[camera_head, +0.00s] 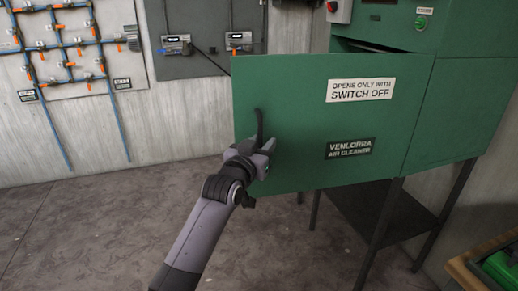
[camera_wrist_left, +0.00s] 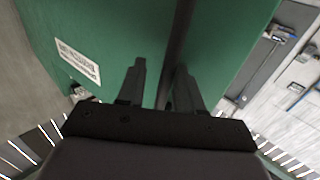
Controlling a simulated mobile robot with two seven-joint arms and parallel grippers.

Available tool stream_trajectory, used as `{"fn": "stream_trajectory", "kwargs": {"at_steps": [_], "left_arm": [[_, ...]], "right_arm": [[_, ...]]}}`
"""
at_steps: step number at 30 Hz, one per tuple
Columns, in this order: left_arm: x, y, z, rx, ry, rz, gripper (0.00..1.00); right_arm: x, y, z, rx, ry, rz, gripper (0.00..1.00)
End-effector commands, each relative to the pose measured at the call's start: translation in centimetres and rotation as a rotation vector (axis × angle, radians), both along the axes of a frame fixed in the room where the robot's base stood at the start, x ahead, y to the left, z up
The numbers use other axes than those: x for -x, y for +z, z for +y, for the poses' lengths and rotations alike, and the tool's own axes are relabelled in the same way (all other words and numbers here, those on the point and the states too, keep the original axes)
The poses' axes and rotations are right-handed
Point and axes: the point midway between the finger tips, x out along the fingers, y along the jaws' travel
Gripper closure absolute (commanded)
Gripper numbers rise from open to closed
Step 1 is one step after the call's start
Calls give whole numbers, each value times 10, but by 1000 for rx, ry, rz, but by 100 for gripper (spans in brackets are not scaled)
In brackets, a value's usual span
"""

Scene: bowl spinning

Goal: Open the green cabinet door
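The green cabinet door (camera_head: 290,100) stands ajar, with a dark gap showing along its top edge. It bears a white "Opens only with switch off" label and a dark "Venlorra air cleaner" label. A dark vertical bar handle (camera_head: 259,125) is near the door's left edge. My left gripper (camera_head: 262,148) is at the handle's lower part. In the left wrist view the handle (camera_wrist_left: 182,30) runs between the two fingers of my left gripper (camera_wrist_left: 160,75). Green door surface shows between the left finger and the bar, so the fingers look open around it. My right gripper is not in view.
The green cabinet body (camera_head: 465,95) stands on dark legs at the right, with a green switch (camera_head: 421,22) above. A wooden-edged surface with a green item (camera_head: 503,268) is at the lower right. Pipes and grey panels line the wall. The floor at left is clear.

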Motion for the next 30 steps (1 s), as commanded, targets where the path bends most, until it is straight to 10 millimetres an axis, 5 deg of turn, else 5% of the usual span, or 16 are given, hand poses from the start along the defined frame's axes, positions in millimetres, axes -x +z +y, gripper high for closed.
{"fn": "stream_trajectory", "kwargs": {"at_steps": [18, 30], "left_arm": [[55, -1, 19, 0, -1, 1, 65], [66, 0, 23, 0, -3, 0, 65]], "right_arm": [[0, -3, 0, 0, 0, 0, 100], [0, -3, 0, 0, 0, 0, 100]]}}
